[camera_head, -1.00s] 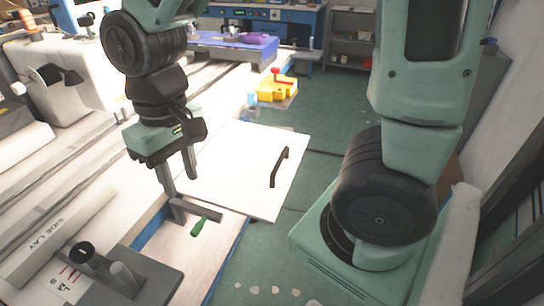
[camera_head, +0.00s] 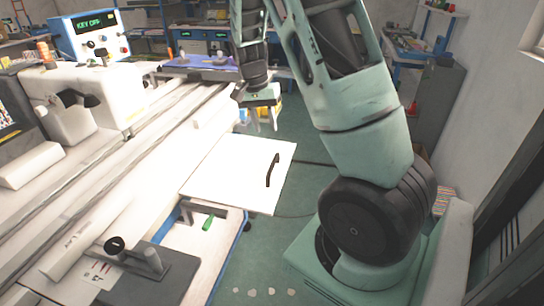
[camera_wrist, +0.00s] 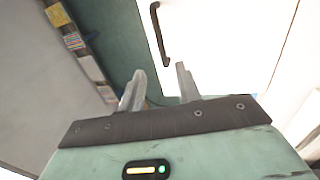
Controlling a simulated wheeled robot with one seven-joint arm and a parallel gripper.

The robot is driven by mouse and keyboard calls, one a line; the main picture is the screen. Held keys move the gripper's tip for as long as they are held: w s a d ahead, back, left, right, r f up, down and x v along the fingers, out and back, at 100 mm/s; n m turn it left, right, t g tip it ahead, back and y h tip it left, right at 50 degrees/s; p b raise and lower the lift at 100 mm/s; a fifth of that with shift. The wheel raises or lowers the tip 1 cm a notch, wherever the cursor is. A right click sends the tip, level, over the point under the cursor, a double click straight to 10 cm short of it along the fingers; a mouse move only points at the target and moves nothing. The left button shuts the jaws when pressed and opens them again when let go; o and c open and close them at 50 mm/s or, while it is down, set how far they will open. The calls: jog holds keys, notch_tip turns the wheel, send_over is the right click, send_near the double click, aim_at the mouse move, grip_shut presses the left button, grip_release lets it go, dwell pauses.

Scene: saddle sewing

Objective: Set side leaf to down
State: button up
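The side leaf is a flat white panel (camera_head: 228,172) that sticks out level from the right side of the long white table. A black bar handle (camera_head: 271,171) stands near its outer edge. In the wrist view the leaf (camera_wrist: 225,45) fills the upper middle, with the handle (camera_wrist: 158,35) beyond my fingertips. A green-handled lever (camera_head: 208,223) sits at the leaf's near side. My gripper (camera_head: 264,118) is past the leaf's far edge, apart from the handle. In the wrist view its two fingers (camera_wrist: 158,82) are spread with nothing between them.
The long white machine table (camera_head: 110,180) lies to the left, with a grey block with knobs (camera_head: 145,270) near its front. Green floor (camera_head: 262,240) is clear around the leaf's outer edge. A blue workbench (camera_head: 200,42) and shelves stand at the back.

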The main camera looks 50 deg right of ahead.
aim_at(273, 161)
jog(key=f, duration=0.3)
jog(key=s+f, duration=0.1)
jog(key=f, duration=0.3)
jog(key=s+f, duration=0.1)
jog(key=f, duration=0.3)
jog(key=shift+d+f+p, duration=0.25)
jog(key=shift+d+p, duration=0.15)
grip_shut()
